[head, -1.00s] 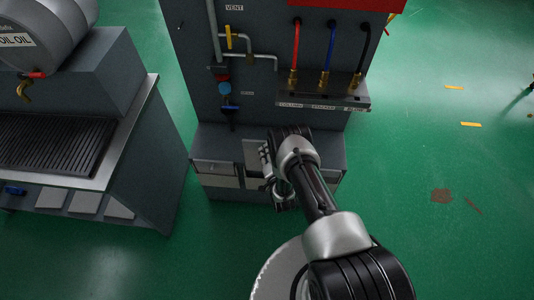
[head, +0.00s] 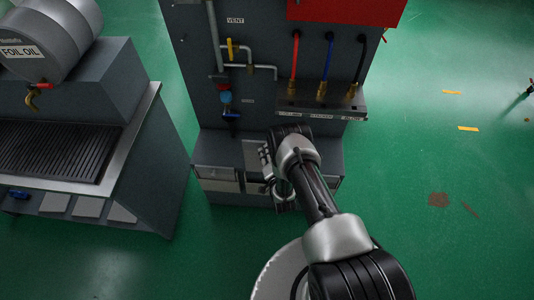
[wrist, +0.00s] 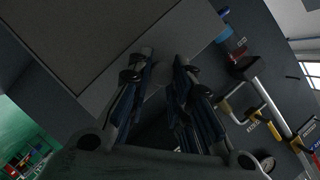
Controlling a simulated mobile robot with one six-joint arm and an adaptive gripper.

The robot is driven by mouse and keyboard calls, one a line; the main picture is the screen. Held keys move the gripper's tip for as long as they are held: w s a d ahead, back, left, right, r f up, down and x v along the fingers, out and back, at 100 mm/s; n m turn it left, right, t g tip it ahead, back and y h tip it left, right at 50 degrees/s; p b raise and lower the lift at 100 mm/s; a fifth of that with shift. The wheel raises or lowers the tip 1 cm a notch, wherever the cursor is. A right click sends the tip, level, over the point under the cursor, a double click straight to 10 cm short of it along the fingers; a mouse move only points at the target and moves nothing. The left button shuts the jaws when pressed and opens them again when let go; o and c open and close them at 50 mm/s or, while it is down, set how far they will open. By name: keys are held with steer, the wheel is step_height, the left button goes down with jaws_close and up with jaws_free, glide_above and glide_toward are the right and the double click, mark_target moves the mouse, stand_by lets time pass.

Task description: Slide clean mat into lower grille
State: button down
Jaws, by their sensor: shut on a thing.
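My gripper (head: 268,172) is in front of the low cabinet, at the middle of its front. In the wrist view its two fingers (wrist: 163,65) are closed on the edge of a flat grey panel with a lighter border, which looks like the clean mat (wrist: 85,35). The mat fills the upper left of that view. In the head view a light grey panel (head: 256,154) shows just behind my gripper; it may be the same mat. The lower grille cannot be made out clearly; my gripper and arm hide the middle of the cabinet front.
The cabinet (head: 217,180) has light panels either side of my gripper. Above it are pipes with a blue valve (head: 225,97) and a hose shelf (head: 322,105). A grill bench (head: 60,150) with an oil drum (head: 50,40) stands left. The green floor right is mostly clear.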

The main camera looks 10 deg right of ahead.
steer(key=s+a+p, duration=0.3)
steer(key=s, duration=0.6)
steer(key=shift+s, duration=0.25)
stand_by(0.4)
